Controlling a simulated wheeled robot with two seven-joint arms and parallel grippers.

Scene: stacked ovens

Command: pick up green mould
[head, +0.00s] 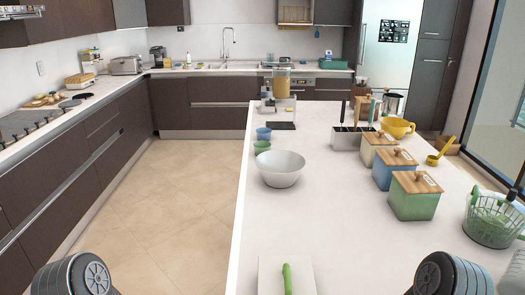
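A small green bowl-shaped mould (262,147) sits on the white island counter, near its left edge. A similar blue mould (263,134) stands just behind it, and a larger white-grey bowl (281,168) is in front of it. Neither of my grippers is in view. Only rounded dark-grey parts of my arms show at the bottom left and bottom right corners, well apart from the green mould.
The island (330,245) has clear counter in its middle. Lidded canisters (414,198), a yellow colander (397,127) and a green basket (492,220) stand at right. A white board (270,275) with a green-handled item lies at the front. Tiled floor (180,215) is open at left.

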